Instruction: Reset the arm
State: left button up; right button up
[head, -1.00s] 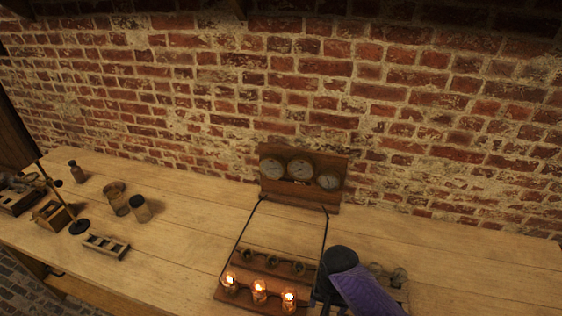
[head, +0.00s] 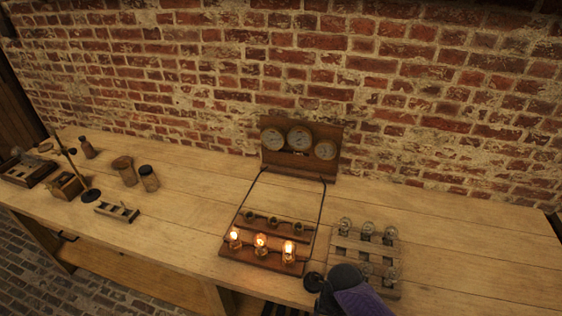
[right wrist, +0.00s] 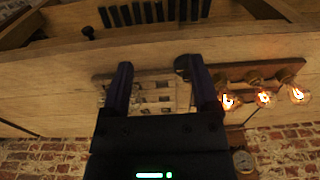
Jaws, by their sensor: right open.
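Behind the fingers are the pale wooden rack (right wrist: 165,98) and the lit lamp board (right wrist: 255,72). The fingertips are hard to make out in the head view. My left gripper does not show.
The lamp board (head: 228,251) with three glowing bulbs sits mid-table, wired to a three-dial gauge panel (head: 333,135) by the brick wall. The jar rack (head: 343,243) stands to its right. Jars (head: 150,180), a stand (head: 90,195) and a small rack (head: 117,212) sit at the left. The right tabletop is clear.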

jog(key=s+d+f+n+b, duration=0.1)
jog(key=s+f+b, duration=0.35)
jog(key=f, duration=0.45)
jog(key=s+d+f+n+b, duration=0.1)
jog(key=s+d+f+b, duration=0.1)
jog(key=s+f+b, duration=0.35)
jog(key=s+d+f+b, duration=0.1)
jog(key=s+f+b, duration=0.2)
jog(key=s+f, duration=0.55)
pick_arm(q)
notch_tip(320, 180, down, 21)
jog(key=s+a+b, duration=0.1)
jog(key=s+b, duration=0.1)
jog(key=b, duration=0.5)
pick_arm(e)
jog(key=s+d+f+n, duration=0.3)
jog(key=s+f, duration=1)
jog(key=shift+s, duration=0.4)
